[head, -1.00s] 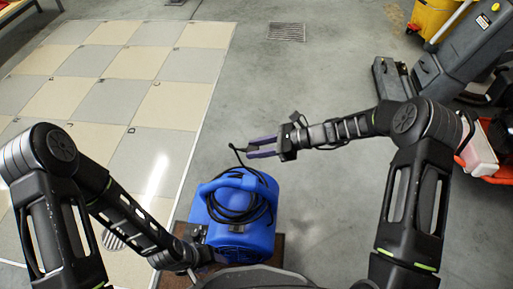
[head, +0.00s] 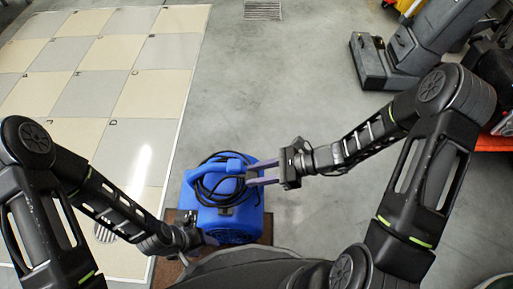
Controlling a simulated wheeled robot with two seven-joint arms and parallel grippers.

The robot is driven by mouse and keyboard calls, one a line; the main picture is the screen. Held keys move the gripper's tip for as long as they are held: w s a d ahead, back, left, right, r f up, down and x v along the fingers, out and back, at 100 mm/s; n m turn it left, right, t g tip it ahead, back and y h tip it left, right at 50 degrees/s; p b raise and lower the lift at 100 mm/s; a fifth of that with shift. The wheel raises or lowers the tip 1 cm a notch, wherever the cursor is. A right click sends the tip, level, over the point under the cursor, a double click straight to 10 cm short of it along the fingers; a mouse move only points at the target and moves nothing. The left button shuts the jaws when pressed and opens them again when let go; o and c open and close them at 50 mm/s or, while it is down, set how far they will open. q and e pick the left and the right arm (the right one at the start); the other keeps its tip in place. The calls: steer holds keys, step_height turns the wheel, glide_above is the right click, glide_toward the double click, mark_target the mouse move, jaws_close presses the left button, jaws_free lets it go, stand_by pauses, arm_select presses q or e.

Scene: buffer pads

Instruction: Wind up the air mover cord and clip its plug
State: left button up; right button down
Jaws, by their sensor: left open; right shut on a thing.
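The blue air mover (head: 231,225) sits at the lower middle of the head view on a brown base. Its black cord (head: 209,192) lies in loops around the blue top handle (head: 228,168). My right gripper (head: 249,176) reaches in from the right at the top of the air mover, beside the cord loops. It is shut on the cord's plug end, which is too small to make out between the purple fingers. My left gripper (head: 211,240) is open at the lower left side of the housing, partly hidden by its own wrist; I cannot tell whether it touches.
The brown base (head: 166,271) shows around the air mover. A checkered tile area (head: 100,90) lies to the left. A dark floor machine (head: 395,55) stands at the upper right, and a floor grate (head: 263,10) is at the top. The grey floor between is clear.

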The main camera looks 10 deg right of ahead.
arm_select(q)
steer(key=f+b, duration=0.3)
steer(key=f, duration=0.1)
steer(key=shift+w+b, duration=0.35)
arm_select(e)
steer(key=s+a, duration=0.3)
steer(key=a, duration=0.6)
steer(key=shift+s+a, duration=0.4)
steer(key=w+d+r+m+t, duration=0.1)
steer(key=w+d, duration=0.1)
steer(key=w+d+r+m+t+h, duration=0.1)
steer(key=w, duration=0.2)
steer(key=w+d+r+m+t, duration=0.1)
steer(key=w+d, duration=0.1)
steer(key=w, duration=0.1)
steer(key=shift+w+d+r+t, duration=0.15)
steer(key=shift+w+d+t, duration=0.1)
steer(key=shift+d+t, duration=0.05)
steer(key=w+d+r+m+t+h, duration=0.2)
steer(key=w+d+r+m+h, duration=0.1)
steer(key=d+r, duration=0.4)
steer(key=w+d+r+m+t+h, duration=0.3)
steer(key=w+d+r, duration=0.4)
steer(key=r, duration=0.5)
steer(key=w+m+h, duration=0.1)
steer(key=m, duration=0.1)
steer(key=shift+m+t+h, duration=0.3)
steer(key=shift+m, duration=0.1)
